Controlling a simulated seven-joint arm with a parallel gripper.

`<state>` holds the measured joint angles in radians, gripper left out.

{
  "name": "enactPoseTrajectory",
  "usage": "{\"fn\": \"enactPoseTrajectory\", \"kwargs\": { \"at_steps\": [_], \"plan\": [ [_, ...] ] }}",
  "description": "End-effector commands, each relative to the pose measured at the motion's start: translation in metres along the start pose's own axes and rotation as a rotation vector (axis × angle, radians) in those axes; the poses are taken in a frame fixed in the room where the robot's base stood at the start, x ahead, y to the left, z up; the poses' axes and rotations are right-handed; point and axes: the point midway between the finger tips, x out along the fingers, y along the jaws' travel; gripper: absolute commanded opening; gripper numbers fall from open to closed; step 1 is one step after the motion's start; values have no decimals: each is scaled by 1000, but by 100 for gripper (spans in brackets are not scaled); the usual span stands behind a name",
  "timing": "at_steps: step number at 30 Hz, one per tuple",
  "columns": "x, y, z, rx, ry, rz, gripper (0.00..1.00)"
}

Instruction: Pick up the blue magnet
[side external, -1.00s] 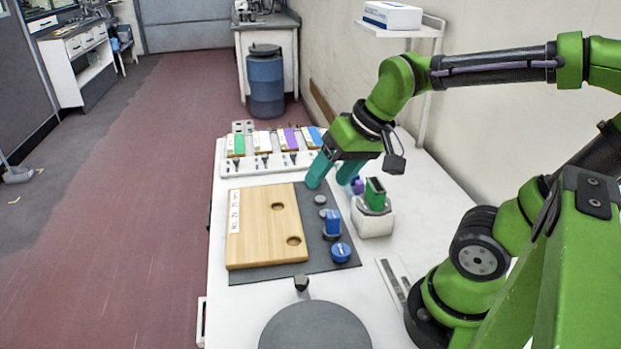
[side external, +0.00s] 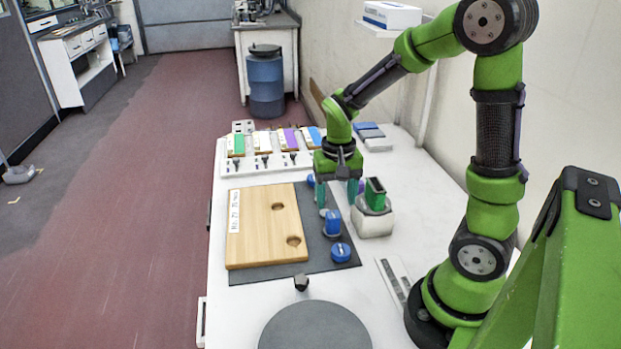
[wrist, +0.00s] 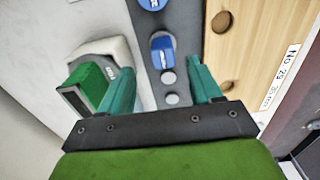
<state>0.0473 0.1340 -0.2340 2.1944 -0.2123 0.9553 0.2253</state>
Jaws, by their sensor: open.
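A blue block-shaped piece (side external: 332,222) stands on a round base on the dark mat, beside the wooden board. It also shows in the wrist view (wrist: 162,50), a little beyond my fingertips and between their lines. A flat round blue piece (side external: 340,252) lies nearer the camera on the same mat; its edge shows in the wrist view (wrist: 153,4). Which of them is the magnet I cannot tell for sure. My gripper (side external: 337,203) points down over the mat, behind the blue block. Its teal fingers (wrist: 161,66) are apart with nothing held, and small grey discs (wrist: 168,78) show between them.
A green block (side external: 375,188) sits on a white stand (side external: 374,222) close to the right finger. The wooden board (side external: 262,235) with two holes lies left. A rack with coloured labels (side external: 240,165) stands behind. A dark round plate (side external: 315,330) is in front.

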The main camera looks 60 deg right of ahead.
Motion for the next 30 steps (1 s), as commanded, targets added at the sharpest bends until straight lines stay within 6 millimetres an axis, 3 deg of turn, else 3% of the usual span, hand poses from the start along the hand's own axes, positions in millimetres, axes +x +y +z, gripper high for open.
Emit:
{"fn": "enactPoseTrajectory", "kwargs": {
  "at_steps": [3,10,18,27,30],
  "plan": [
    [18,0,0,0,-3,1,64],
    [34,-1,0,0,-2,0,64],
    [72,-3,-3,-1,-2,1,64],
    [78,-4,-3,-1,1,-2,64],
    [78,-4,-3,-1,1,-2,52]
  ]
}}
